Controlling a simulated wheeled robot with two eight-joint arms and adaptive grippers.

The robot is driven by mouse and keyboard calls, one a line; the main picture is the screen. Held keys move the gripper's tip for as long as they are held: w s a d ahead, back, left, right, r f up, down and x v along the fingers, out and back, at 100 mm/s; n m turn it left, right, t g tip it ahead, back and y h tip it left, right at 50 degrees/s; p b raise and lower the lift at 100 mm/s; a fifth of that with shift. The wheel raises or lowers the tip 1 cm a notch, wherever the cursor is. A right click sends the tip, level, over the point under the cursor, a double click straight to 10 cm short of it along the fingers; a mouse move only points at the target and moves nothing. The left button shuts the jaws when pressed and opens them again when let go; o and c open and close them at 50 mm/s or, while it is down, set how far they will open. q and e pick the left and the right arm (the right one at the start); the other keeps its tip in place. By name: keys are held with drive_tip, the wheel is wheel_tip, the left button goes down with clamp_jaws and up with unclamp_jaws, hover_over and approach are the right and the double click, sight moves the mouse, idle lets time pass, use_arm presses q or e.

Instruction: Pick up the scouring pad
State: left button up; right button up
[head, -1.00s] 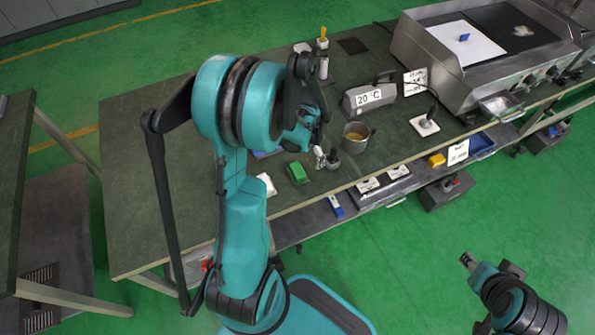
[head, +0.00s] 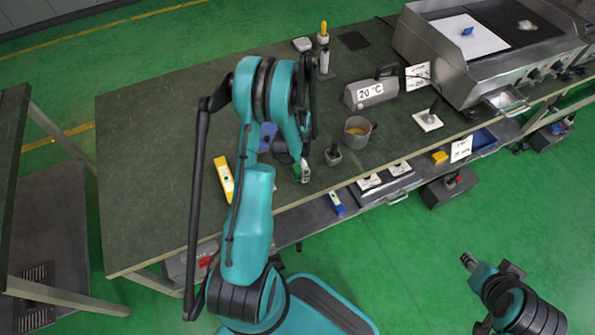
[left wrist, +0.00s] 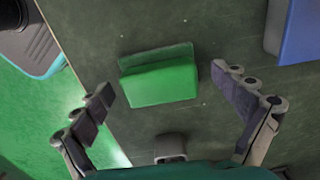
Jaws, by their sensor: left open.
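The green scouring pad (left wrist: 160,80) lies on the dark workbench, in the middle of the left wrist view. In the head view my left gripper (head: 303,172) covers most of it. My left gripper, also seen in the left wrist view (left wrist: 162,84), is open and empty. Its fingers stand apart to the left and right of the pad, with gaps on both sides. My right gripper (head: 468,260) is at lower right over the green floor, away from the bench, too small to read its jaws.
A small grey object (head: 333,156) stands close to the right of my left gripper, with a metal cup (head: 357,132) beyond it. A blue object (head: 268,136) and a yellow level (head: 223,179) lie to the left. The bench's front edge is near.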

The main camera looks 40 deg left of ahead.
use_arm(q)
drive_tip(key=shift+f, duration=0.1)
drive_tip(key=c, duration=1.2)
drive_tip(key=shift+s+d, duration=0.1)
drive_tip(key=shift+c, duration=0.8)
drive_tip(key=shift+o, duration=0.4)
drive_tip(key=shift+r, duration=0.35)
drive_tip(key=c, duration=0.3)
wheel_tip(320, 180, up, 4)
drive_tip(key=p, duration=0.2)
drive_tip(key=shift+p, duration=0.35)
drive_tip(key=shift+c, duration=1.1)
drive_tip(key=s+d+r+p, duration=0.3)
drive_tip(key=d+r, duration=0.3)
drive_tip(key=d, duration=0.5)
drive_tip(key=shift+s+r, duration=0.15)
drive_tip(key=shift+r, duration=0.05)
